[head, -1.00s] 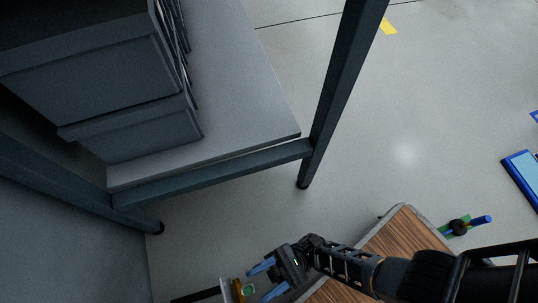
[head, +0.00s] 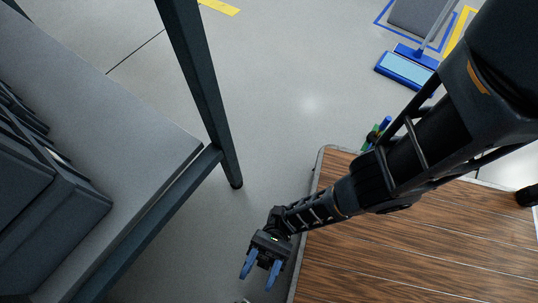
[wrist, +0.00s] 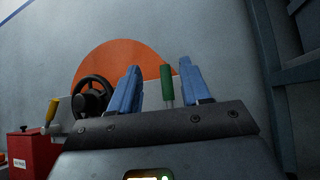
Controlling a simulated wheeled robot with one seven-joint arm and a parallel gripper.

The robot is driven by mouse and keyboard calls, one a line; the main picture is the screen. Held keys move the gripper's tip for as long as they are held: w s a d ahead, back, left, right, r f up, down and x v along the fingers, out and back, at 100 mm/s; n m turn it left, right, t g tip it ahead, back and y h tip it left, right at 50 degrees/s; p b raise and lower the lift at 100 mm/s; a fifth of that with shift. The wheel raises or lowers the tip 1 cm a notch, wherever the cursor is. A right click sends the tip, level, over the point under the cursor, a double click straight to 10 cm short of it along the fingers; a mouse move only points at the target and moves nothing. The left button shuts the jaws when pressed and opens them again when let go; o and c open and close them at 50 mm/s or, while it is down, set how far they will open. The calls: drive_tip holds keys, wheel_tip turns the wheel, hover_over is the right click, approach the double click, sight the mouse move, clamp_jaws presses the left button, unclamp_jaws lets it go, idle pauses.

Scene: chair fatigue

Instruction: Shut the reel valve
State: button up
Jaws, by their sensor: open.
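My gripper (head: 256,282) is open and empty, its two blue fingers pointing toward the bottom of the head view. In the wrist view, the fingers (wrist: 159,70) stand apart, and an upright green handle (wrist: 167,84) shows between them, beyond the jaws. A black handwheel (wrist: 92,97) is left of the fingers. A yellow-gripped lever (wrist: 52,112) stands by a red box (wrist: 33,150) further left. I cannot tell which of these is the reel valve. The bases of the green handle and the wheel are hidden behind my gripper.
A wooden-topped surface (head: 400,250) lies under my arm. A grey table (head: 120,115) with a dark leg (head: 205,100) stands at left. Clear floor lies between. A blue mop (head: 408,70) is at upper right. An orange disc (wrist: 130,58) marks the wall.

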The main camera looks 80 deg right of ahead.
drive_tip(key=d, duration=0.5)
drive_tip(key=shift+s+d, duration=0.3)
drive_tip(key=shift+s, duration=0.05)
idle(0.3)
idle(0.4)
